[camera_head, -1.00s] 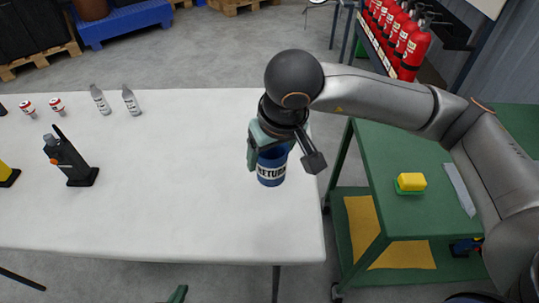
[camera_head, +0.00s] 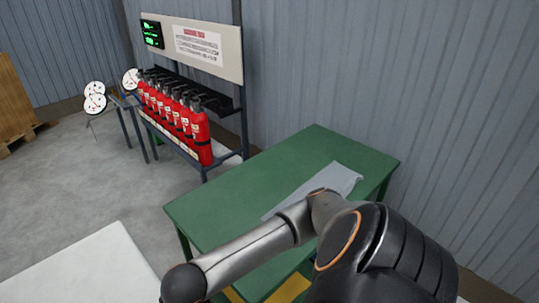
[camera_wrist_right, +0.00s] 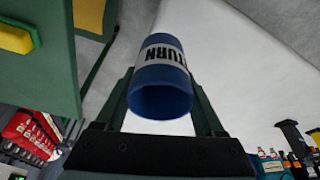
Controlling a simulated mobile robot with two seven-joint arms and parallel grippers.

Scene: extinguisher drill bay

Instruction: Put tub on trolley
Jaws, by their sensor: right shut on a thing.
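The tub (camera_wrist_right: 160,78) is blue with a white band of black lettering. In the right wrist view it sits between the two fingers of my right gripper (camera_wrist_right: 162,88), which is shut on it. The tub and this gripper do not show in the head view, where only my right arm enters at the bottom. The green trolley (camera_head: 255,185) stands in the middle of the head view. It also shows at the upper left of the right wrist view (camera_wrist_right: 45,80), beside the held tub. My left gripper is not in view.
A grey cloth (camera_head: 338,184) lies on the trolley's right part. A yellow sponge (camera_wrist_right: 14,38) shows on the trolley. The white table (camera_head: 85,275) is at lower left. Red extinguishers (camera_head: 180,118) stand on a rack behind the trolley. The trolley's left top is clear.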

